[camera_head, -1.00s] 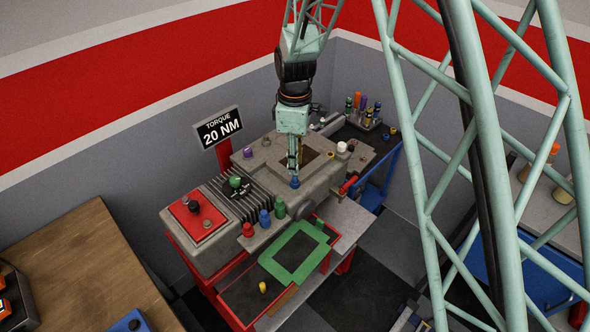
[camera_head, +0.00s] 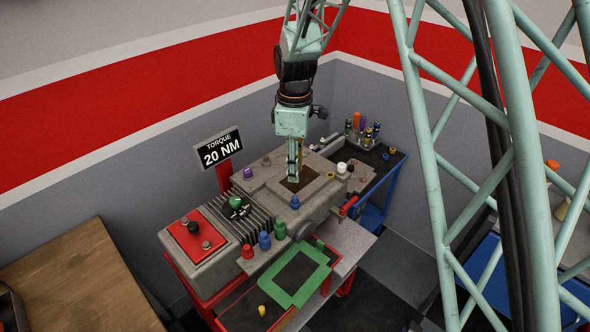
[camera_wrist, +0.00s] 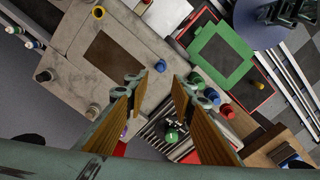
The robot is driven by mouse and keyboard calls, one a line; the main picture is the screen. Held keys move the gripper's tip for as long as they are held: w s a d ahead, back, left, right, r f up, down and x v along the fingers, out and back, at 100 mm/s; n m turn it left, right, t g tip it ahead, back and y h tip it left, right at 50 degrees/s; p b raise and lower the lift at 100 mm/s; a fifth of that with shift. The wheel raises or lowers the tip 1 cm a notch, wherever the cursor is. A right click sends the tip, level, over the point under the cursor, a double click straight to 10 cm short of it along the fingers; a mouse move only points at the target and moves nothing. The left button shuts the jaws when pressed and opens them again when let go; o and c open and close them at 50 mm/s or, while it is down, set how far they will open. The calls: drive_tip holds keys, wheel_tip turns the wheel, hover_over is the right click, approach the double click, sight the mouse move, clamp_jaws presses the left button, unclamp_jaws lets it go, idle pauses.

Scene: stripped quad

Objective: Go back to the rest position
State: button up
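My gripper (camera_head: 294,178) points down over the grey machine block (camera_head: 265,172), close to its dark rectangular opening (camera_head: 290,186). In the wrist view my gripper (camera_wrist: 174,76) has its two ribbed fingers apart, with an empty gap between them. A blue knob-like piece (camera_head: 295,203) stands on the block just below the fingertips in the head view, apart from them. The rest position is not marked in view.
Red, blue and green pieces (camera_head: 264,241) line the block's front edge. A green frame (camera_head: 290,302) lies on the red-edged tray below. A "TORQUE 20 NM" sign (camera_head: 219,150) stands behind left. A tool rack (camera_head: 363,132) is at the back right.

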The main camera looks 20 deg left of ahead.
idle(0.5)
drive_tip(key=s+d+r+m+t+b, duration=0.15)
drive_tip(key=s+d+r+m, duration=0.4)
drive_tip(key=d+r, duration=0.6)
drive_tip(key=s+d+r+m+b, duration=0.35)
drive_tip(key=s+d+r, duration=0.4)
drive_tip(key=d, duration=0.65)
drive_tip(key=s+d+r+m+t+b, duration=0.1)
drive_tip(key=s+d+m, duration=0.4)
drive_tip(key=s, duration=0.8)
drive_tip(key=s+d+r+m+t+b, duration=0.1)
drive_tip(key=s+d+m, duration=0.4)
drive_tip(key=s+d, duration=0.5)
drive_tip(key=shift+s+d+r+b, duration=0.35)
drive_tip(key=shift+s+b, duration=0.45)
drive_tip(key=shift+s, duration=1.25)
drive_tip(key=shift+t, duration=0.25)
